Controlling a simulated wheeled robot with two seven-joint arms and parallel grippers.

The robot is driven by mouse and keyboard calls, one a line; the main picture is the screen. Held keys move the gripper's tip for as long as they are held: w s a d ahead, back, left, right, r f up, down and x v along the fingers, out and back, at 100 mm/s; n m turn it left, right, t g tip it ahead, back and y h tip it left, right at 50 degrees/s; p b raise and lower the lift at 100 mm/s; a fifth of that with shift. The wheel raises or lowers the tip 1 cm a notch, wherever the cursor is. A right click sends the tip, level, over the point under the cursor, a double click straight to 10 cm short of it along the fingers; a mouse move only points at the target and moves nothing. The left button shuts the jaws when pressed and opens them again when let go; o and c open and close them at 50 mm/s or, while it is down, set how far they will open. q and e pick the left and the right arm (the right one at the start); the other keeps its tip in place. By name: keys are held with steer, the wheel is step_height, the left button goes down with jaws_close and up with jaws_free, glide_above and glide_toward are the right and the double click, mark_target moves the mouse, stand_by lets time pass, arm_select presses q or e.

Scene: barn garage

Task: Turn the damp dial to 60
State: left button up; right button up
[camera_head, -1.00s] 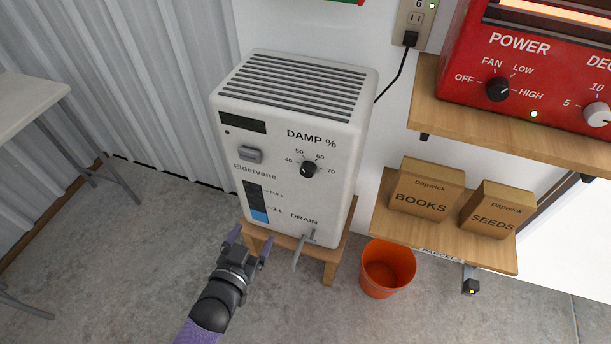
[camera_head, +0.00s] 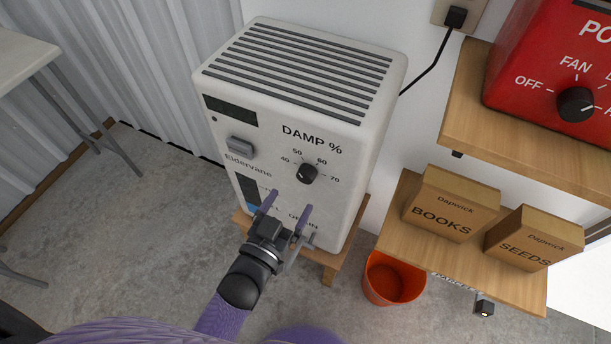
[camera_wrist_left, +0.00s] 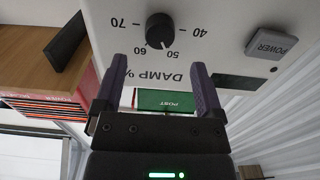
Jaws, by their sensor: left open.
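The damp dial (camera_head: 307,173) is a round black knob on the front of the white dehumidifier (camera_head: 345,150), with marks 40, 50, 60 and 70 around it. In the left wrist view the dial (camera_wrist_left: 159,29) appears upside down, its pale pointer mark near 50, on the side toward 60. My left gripper (camera_head: 288,206) has purple fingers, is open and empty, and is in front of the panel below the dial. In the wrist view the dial lies beyond and between the fingertips, apart from them. My right gripper is not in view.
A grey power button (camera_head: 240,145) sits left of the dial. The drain tap is partly hidden behind my left gripper. An orange bucket (camera_head: 393,278) stands on the floor at right. Wooden shelves hold the boxes BOOKS (camera_head: 449,205) and SEEDS (camera_head: 532,240) and a red heater (camera_head: 540,70).

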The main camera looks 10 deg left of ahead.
mark_target(304, 180)
arm_select(q)
steer(key=b+x, duration=0.1)
steer(key=x, duration=0.4)
steer(key=shift+w+f, duration=0.1)
steer(key=shift+f, duration=0.05)
steer(key=shift+w+d, duration=0.1)
steer(key=shift+w, duration=0.3)
jaws_close()
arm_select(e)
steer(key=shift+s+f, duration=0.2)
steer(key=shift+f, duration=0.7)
